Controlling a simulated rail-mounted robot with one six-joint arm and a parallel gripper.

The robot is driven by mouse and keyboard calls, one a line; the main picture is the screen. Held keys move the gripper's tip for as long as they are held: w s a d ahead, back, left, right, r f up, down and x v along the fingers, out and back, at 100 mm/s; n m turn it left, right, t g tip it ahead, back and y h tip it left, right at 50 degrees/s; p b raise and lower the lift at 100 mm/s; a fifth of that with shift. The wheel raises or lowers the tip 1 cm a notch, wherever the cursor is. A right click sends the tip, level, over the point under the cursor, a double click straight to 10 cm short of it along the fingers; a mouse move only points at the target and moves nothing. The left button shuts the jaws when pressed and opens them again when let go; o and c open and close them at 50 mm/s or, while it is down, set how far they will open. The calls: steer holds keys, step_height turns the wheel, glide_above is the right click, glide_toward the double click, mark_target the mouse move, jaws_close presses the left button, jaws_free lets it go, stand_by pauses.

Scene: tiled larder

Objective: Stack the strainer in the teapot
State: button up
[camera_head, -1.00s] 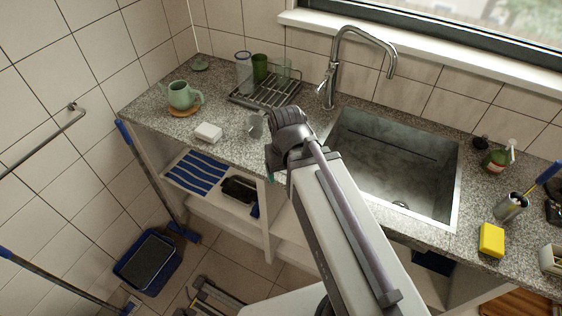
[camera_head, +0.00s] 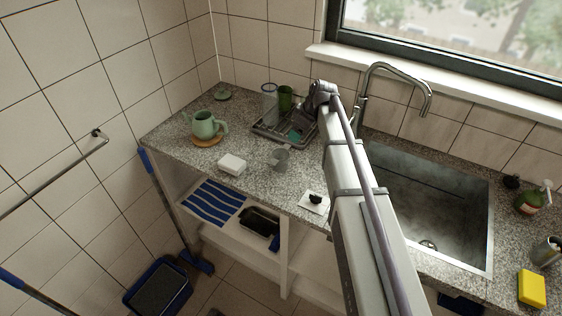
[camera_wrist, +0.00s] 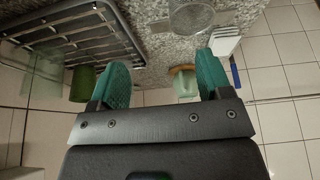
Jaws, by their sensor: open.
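The green teapot (camera_head: 205,126) stands upright on a round wooden coaster (camera_head: 206,141) at the counter's left. It shows partly between my fingers in the wrist view (camera_wrist: 187,86), some way beyond them. The strainer (camera_head: 279,158) is a small grey mesh cup on the counter, right of the teapot and in front of the drying rack. Its round mesh shows in the wrist view (camera_wrist: 191,16). My gripper (camera_head: 295,134) is over the drying rack's right part, behind the strainer. Its teal fingers (camera_wrist: 163,75) are apart with nothing between them. The teapot's inside cannot be seen.
The drying rack (camera_head: 262,133) holds a clear glass (camera_head: 270,104) and a green cup (camera_head: 286,98). A green lid (camera_head: 223,95) lies at the back. The tap (camera_head: 397,72) and sink (camera_head: 440,205) are right.

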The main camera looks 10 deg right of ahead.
steer(key=b, duration=0.3)
glide_above(287, 147)
steer(key=s+d, duration=0.2)
steer(key=f, duration=0.4)
steer(key=shift+d+f, duration=0.15)
steer(key=shift+d, duration=0.05)
steer(key=shift+a+f+b, duration=0.15)
steer(key=shift+f+b, duration=0.15)
steer(key=shift+b, duration=0.2)
steer(key=shift+w+r, duration=0.1)
steer(key=shift+w, duration=0.05)
steer(key=b+x, duration=0.4)
steer(key=x, duration=0.1)
steer(key=shift+a, duration=0.35)
steer(key=shift+r, duration=0.15)
steer(key=c, duration=1.2)
step_height(287, 147, up, 10)
steer(key=p, duration=1)
steer(key=shift+r, duration=0.2)
